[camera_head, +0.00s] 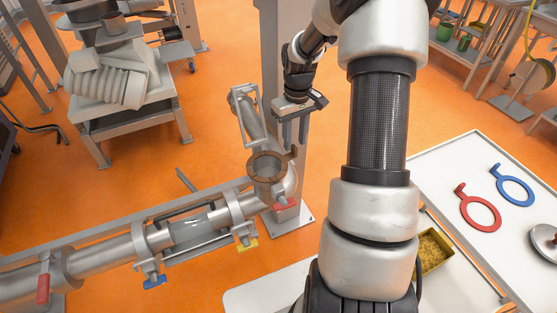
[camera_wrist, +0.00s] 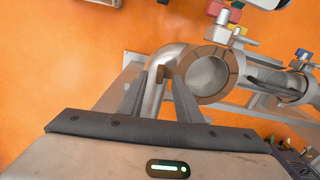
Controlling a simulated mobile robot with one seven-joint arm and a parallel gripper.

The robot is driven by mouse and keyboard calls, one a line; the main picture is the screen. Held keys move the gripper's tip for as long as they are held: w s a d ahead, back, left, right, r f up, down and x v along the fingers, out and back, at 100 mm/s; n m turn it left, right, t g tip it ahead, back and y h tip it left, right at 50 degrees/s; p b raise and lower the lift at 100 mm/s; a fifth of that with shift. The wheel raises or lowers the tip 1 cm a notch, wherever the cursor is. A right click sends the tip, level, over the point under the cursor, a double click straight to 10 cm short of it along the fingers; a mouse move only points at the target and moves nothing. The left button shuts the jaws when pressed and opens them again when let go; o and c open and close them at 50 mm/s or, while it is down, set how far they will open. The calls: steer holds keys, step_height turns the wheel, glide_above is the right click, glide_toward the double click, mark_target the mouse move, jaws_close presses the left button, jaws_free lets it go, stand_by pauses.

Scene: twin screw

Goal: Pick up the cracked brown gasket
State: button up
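The brown gasket (camera_head: 256,160) lies flat as a ring on the open pipe end in the head view, with its handle tab pointing to the upper right. Cracks cannot be made out at this size. My gripper (camera_head: 292,140) is open and empty, its fingers pointing down just above the tab. In the wrist view the gasket ring (camera_wrist: 235,72) shows right of the fingers. The tab end appears between the two fingertips of my gripper (camera_wrist: 162,76), with gaps at the sides; I cannot tell how far below them it is.
The pipe elbow (camera_head: 291,184) carries a red-handled clamp (camera_head: 284,204). An open pipe section (camera_head: 248,115) stands just behind the gasket, close to my gripper. A red gasket (camera_head: 480,225) and a blue gasket (camera_head: 527,186) lie on the white table (camera_head: 440,190) at right.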

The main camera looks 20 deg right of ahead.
steer(key=shift+f, duration=0.9)
jaws_close()
